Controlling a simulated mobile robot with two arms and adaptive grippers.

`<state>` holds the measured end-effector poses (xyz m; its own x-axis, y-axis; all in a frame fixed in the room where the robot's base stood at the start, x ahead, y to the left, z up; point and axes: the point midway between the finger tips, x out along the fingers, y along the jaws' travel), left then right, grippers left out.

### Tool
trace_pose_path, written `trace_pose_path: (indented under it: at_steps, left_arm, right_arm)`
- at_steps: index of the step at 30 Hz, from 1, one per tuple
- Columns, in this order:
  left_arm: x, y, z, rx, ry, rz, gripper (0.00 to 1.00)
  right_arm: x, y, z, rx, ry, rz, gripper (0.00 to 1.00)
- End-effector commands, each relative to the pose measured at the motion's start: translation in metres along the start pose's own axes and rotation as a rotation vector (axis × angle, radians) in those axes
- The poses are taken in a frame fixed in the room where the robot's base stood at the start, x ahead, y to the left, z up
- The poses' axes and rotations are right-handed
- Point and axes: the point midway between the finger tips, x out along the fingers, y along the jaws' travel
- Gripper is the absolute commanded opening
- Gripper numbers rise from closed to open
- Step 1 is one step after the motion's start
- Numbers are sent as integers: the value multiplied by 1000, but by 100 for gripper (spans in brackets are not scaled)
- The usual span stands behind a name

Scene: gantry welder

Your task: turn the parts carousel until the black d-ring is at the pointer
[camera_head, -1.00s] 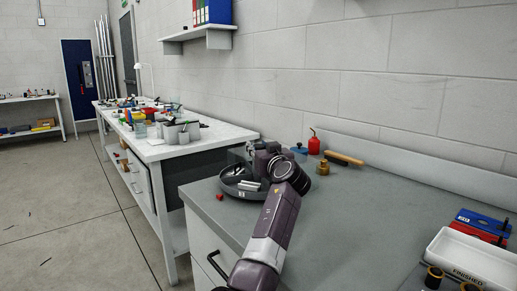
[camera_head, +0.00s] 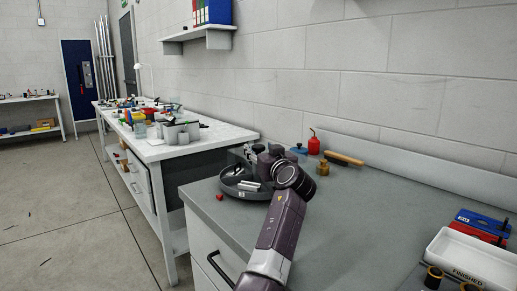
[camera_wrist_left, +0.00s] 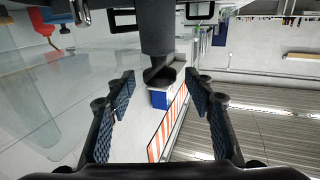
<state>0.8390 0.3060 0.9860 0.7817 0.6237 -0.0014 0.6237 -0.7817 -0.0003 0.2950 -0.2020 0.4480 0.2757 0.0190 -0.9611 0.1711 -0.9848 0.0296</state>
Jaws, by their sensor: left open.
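The parts carousel (camera_head: 229,189), a round dark grey tray with a low wall, sits at the left end of the grey bench. Light and dark parts lie in it, too small to name; I cannot pick out the black d-ring or the pointer for sure. My left gripper (camera_head: 262,157) is over the back right of the carousel, and my arm hides part of that side. In the left wrist view my left gripper (camera_wrist_left: 162,80) is open, its fingers apart. A dark upright cylinder (camera_wrist_left: 158,35) shows beyond and between them; I cannot tell contact. My right gripper is out of view.
A small red block (camera_head: 219,197) lies at the bench edge by the carousel. A red oil can (camera_head: 314,144), a brass piece (camera_head: 323,168) and a wooden-handled brush (camera_head: 344,158) stand behind. A white tray (camera_head: 470,262) is at right. The bench middle is clear.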

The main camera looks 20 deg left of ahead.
Motion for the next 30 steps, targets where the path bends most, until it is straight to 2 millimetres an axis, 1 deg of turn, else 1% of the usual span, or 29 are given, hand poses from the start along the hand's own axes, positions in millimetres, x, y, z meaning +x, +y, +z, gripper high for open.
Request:
trace_pose_path:
  at_steps: [3,9,15,22,23,26,30]
  left_arm:
    - [-18,1,1,-1,0,2,49]
    - [-41,0,1,-1,-1,1,49]
    - [-51,0,1,1,-2,0,49]
    - [-52,0,1,1,-1,-1,49]
    - [-52,0,1,1,-1,0,47]
    - [-50,0,-1,7,5,2,36]
    - [-44,0,-13,58,58,22,21]
  right_arm:
    - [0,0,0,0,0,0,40]
    - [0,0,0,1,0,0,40]
    - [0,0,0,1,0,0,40]
    - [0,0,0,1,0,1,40]
    - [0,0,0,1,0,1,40]
    - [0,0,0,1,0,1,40]
    - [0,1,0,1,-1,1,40]
